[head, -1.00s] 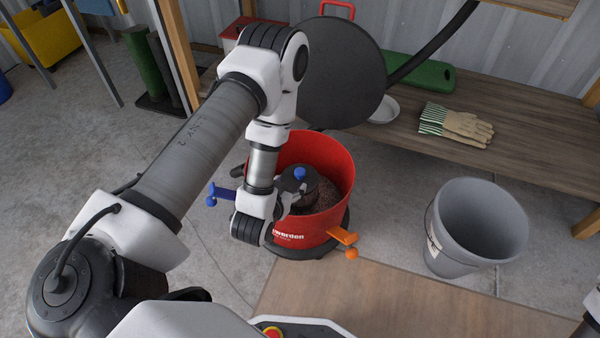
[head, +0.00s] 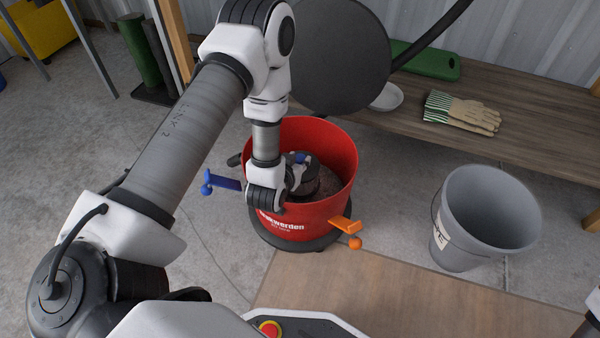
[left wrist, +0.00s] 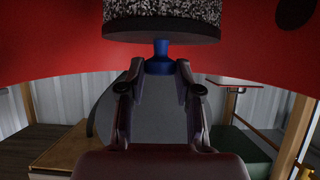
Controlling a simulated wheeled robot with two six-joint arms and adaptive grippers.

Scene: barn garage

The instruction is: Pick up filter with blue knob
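The filter (head: 325,183) is a dark round body standing inside a red drum (head: 335,208). Its blue knob (head: 302,158) sits on top, partly hidden by my gripper in the head view. In the left wrist view the filter (left wrist: 162,14) appears as a speckled cylinder with a dark end plate, and the blue knob (left wrist: 160,60) sticks out from it towards my fingers. My left gripper (head: 297,178) reaches over the drum's near rim.
The drum has a blue latch (head: 222,182) on the left and an orange latch (head: 345,224) on the right. A grey bucket (head: 455,225) stands to the right. Behind are a large dark disc (head: 335,60), a white bowl (head: 386,97) and gloves (head: 462,112) on a wooden shelf.

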